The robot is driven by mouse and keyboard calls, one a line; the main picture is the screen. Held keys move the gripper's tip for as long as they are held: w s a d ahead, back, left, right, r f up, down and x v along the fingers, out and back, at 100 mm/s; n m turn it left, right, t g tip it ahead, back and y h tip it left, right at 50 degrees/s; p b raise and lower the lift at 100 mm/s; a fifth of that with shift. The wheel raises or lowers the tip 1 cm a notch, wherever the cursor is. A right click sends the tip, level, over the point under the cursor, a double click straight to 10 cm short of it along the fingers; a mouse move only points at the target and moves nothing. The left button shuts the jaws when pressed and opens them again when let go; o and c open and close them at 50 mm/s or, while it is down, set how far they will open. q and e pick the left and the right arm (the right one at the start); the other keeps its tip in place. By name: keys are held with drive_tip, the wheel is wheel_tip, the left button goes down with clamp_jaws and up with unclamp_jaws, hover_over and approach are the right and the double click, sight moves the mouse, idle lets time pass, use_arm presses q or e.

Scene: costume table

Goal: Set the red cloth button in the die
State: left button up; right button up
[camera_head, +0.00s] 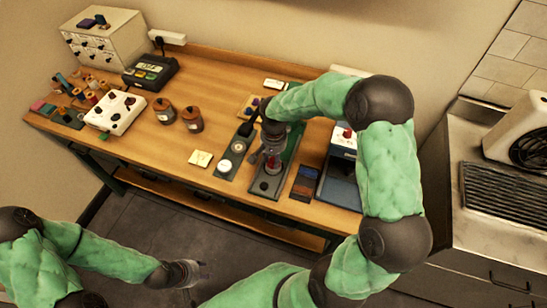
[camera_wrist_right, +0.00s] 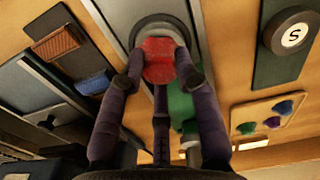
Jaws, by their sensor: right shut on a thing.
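The red cloth button (camera_wrist_right: 158,62) is between the fingertips of my right gripper (camera_wrist_right: 160,72) in the right wrist view. The gripper is shut on it. The round grey die (camera_wrist_right: 158,22) shows just past the button, partly hidden by it and the fingers. I cannot tell whether button and die touch. In the head view, my right gripper (camera_head: 271,155) is over the grey plate (camera_head: 270,190) that bears the die, with a bit of red below its fingers. My left gripper (camera_head: 190,272) is low, in front of the table; its fingers are too small to read.
A dark strip with white discs (camera_head: 229,160) lies left of the plate. Dark blue and brown swatches (camera_head: 302,184) and a blue-grey device (camera_head: 341,170) stand to the right. Two brown jars (camera_head: 192,119) stand further left.

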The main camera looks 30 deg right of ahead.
sight(273, 159)
drive_tip(key=shift+f+b, duration=0.4)
drive_tip(key=shift+f, duration=0.15)
drive_tip(key=o, duration=0.7)
drive_tip(key=shift+r, duration=0.1)
wheel_tip(273, 159, up, 11)
drive_tip(key=p, duration=0.7)
idle(0.4)
idle(0.5)
